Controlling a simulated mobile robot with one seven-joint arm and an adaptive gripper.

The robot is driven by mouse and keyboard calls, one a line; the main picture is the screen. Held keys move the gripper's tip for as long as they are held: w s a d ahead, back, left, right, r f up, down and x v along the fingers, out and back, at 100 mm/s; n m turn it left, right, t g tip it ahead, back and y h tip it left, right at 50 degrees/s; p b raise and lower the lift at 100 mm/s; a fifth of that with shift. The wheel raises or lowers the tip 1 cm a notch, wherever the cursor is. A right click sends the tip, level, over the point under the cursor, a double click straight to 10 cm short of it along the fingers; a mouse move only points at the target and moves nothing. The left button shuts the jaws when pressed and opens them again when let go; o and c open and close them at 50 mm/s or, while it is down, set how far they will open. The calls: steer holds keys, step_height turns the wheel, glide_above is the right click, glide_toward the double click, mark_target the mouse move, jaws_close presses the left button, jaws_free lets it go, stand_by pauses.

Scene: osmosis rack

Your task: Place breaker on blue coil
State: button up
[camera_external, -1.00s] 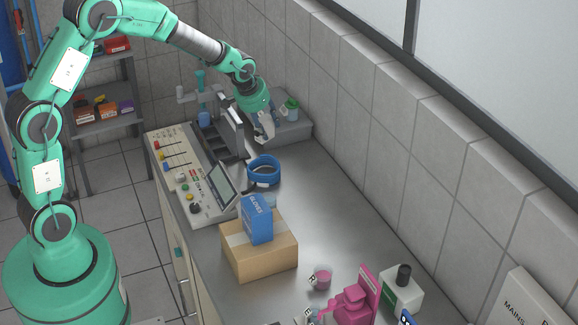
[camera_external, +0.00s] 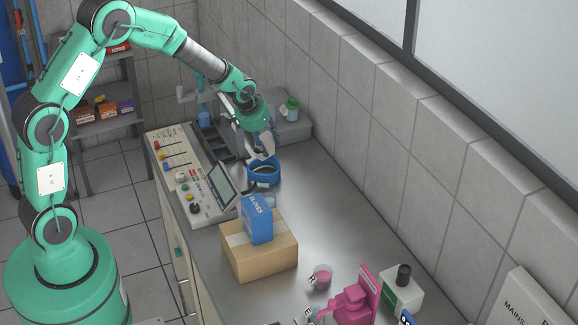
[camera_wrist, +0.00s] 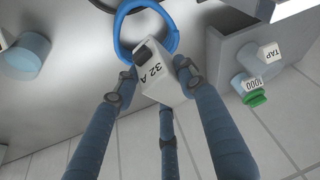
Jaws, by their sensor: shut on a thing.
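In the wrist view, my gripper (camera_wrist: 158,84) is shut on a white breaker (camera_wrist: 158,72) marked "32 A", with a dark opening in its end. The blue coil (camera_wrist: 128,8) lies just beyond the breaker, and the breaker covers part of it. In the external view, the blue coil (camera_external: 264,178) rests on the bench behind the glove box, beside the control panel. My gripper (camera_external: 262,152) is over the coil's far side there. The breaker is hard to make out in that view. I cannot tell whether breaker and coil touch.
The control panel (camera_external: 196,205) with its tilted screen stands left of the coil. A cardboard box (camera_external: 259,252) with a blue glove box (camera_external: 257,220) on it stands nearer. A grey container (camera_external: 297,129) with a green-capped part stands behind.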

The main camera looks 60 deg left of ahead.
steer(key=shift+f, duration=1.4)
steer(key=shift+f, duration=0.1)
steer(key=o, duration=1.2)
steer(key=shift+o, duration=0.2)
steer(key=shift+s+r, duration=0.15)
steer(key=shift+r, duration=0.5)
steer(key=p+v, duration=0.1)
steer(key=v, duration=1)
steer(key=shift+s+d+f, duration=0.1)
